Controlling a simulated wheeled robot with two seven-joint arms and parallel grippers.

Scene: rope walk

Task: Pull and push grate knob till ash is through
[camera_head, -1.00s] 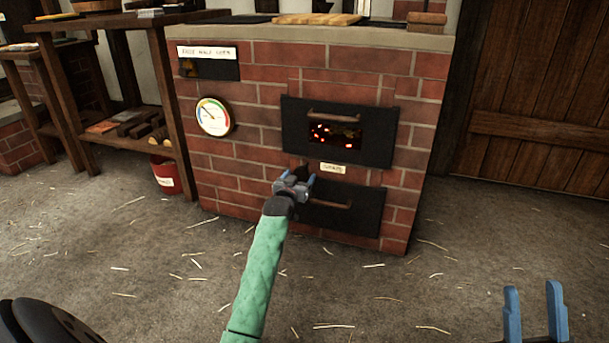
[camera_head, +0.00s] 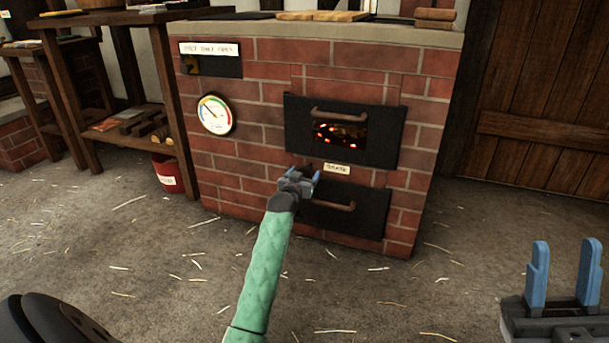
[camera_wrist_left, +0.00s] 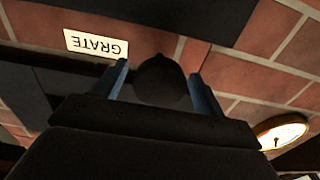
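My left gripper (camera_head: 304,174) is at the grate knob, in front of the stove's lower part. In the left wrist view the dark round knob (camera_wrist_left: 160,82) sits between the two blue fingers of my left gripper (camera_wrist_left: 158,80). A thin gap seems to show at the left finger, so I cannot tell whether they grip it. The GRATE label (camera_wrist_left: 96,44) is just beside it; in the head view the label (camera_head: 337,169) is above the lower door. The ash is not visible. My right gripper (camera_head: 563,275) is open and empty at lower right.
The brick stove has an upper door (camera_head: 388,133) with glowing embers behind its window and a lower door (camera_head: 368,215). A gauge (camera_head: 215,115) is on its left. A red bucket (camera_head: 167,174) stands beside a wooden shelf. The straw-strewn floor (camera_head: 440,285) is clear.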

